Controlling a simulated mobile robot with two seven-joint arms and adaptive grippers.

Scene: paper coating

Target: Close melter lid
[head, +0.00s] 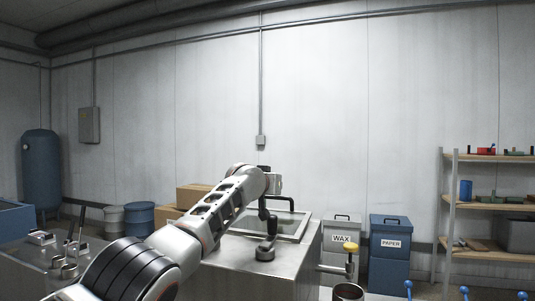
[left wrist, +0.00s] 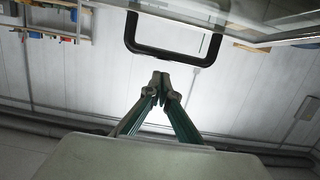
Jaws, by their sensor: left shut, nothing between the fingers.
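The melter (head: 240,252) is the steel box in the middle of the head view, with a framed panel (head: 297,228) on its top. I cannot tell from this angle whether that panel lies fully shut. A black U-shaped handle (head: 279,197) stands over it, partly behind my arm's end. In the left wrist view, the handle (left wrist: 172,51) hangs from the top of the picture. My left gripper (left wrist: 161,78) is shut and empty, its fingertips pointing at the handle's bar and appearing just short of it. Contact cannot be judged. My right gripper is not in view.
A dark knob (head: 265,252) sits on the melter's front top. Grey wax (head: 342,224) and blue paper (head: 390,261) bins stand to its right. Cardboard boxes (head: 190,197) and drums stand behind on the left. Shelves (head: 490,204) are at far right.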

